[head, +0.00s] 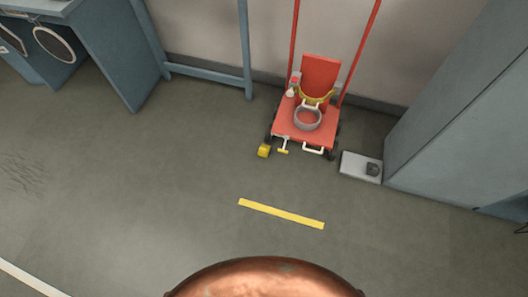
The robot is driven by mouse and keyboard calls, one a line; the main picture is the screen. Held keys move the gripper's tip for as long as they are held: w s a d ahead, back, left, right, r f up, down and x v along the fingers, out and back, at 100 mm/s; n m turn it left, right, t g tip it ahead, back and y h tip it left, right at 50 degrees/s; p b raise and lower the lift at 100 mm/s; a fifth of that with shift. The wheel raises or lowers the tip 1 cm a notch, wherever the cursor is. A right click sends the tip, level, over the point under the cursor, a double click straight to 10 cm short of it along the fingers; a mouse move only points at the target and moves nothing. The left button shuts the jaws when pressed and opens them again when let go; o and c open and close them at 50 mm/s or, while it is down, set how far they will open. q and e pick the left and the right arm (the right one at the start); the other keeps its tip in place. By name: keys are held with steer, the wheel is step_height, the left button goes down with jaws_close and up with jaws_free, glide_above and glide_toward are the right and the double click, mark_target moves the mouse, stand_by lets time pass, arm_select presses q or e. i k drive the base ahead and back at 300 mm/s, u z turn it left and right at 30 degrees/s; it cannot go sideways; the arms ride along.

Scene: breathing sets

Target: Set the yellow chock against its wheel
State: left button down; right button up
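A small yellow chock (264,151) sits on the floor at the front left of a red wheeled cart (290,125). It is close to the cart's front left wheel (268,139); I cannot tell whether they touch. A front right wheel (331,154) shows at the cart's other corner. Neither of my grippers is in view.
The cart carries a grey ring-shaped item (307,118) and a yellow coiled item (315,97). A light grey box (360,167) stands right of the cart, beside a tall grey cabinet (460,120). A yellow floor stripe (281,213) lies in front. The floor between is clear.

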mark_target(263, 151)
steer(key=u, duration=0.05)
steer(key=k, duration=0.65)
steer(key=u, duration=0.4)
steer(key=i, duration=0.8)
steer(key=u, duration=0.35)
steer(key=i, duration=1.2)
steer(key=z, duration=0.35)
